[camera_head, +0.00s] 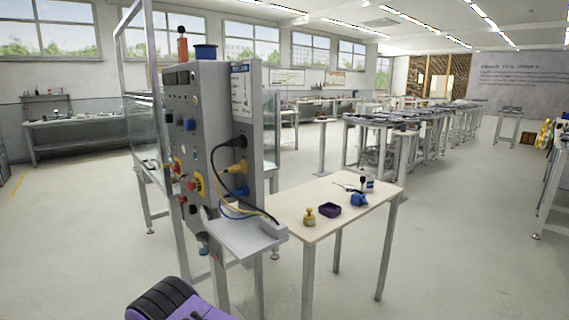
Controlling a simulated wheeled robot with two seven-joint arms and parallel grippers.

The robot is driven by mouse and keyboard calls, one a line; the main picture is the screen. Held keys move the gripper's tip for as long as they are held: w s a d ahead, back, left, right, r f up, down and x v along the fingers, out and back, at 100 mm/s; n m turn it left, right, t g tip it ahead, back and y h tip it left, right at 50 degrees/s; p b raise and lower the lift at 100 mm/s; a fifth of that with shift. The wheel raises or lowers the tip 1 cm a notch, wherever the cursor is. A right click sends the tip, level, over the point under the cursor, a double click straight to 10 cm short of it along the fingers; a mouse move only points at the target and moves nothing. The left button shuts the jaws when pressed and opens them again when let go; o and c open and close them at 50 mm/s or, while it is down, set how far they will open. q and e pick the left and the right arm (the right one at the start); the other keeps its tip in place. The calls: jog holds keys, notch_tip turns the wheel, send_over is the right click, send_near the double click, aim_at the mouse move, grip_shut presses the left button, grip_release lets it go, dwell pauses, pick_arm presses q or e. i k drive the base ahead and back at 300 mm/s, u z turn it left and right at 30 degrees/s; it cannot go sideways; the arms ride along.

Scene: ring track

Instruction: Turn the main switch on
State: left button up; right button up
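A grey control cabinet (210,120) stands upright at the left of centre in the head view. Its narrow front panel faces left and is seen at a steep angle. A red knob on a yellow plate (199,184) sits low on this panel, and a second red-and-yellow control (177,167) is beside it to the left. Either could be the main switch; I cannot tell which, nor its position. Blue knobs (189,124) and small buttons are higher up. Neither gripper is identifiable in view.
A light table (290,205) right of the cabinet holds a purple box (330,210), a yellow item (309,216) and blue parts (359,200). Cables hang from the cabinet's side plugs (237,167) over a grey shelf (240,240). Open floor (70,220) lies to the left.

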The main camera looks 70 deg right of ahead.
aim_at(176, 168)
jog(key=z, duration=1.25)
jog(key=i, duration=1.2)
jog(key=z, duration=0.6)
jog(key=i, duration=0.7)
jog(key=z, duration=0.25)
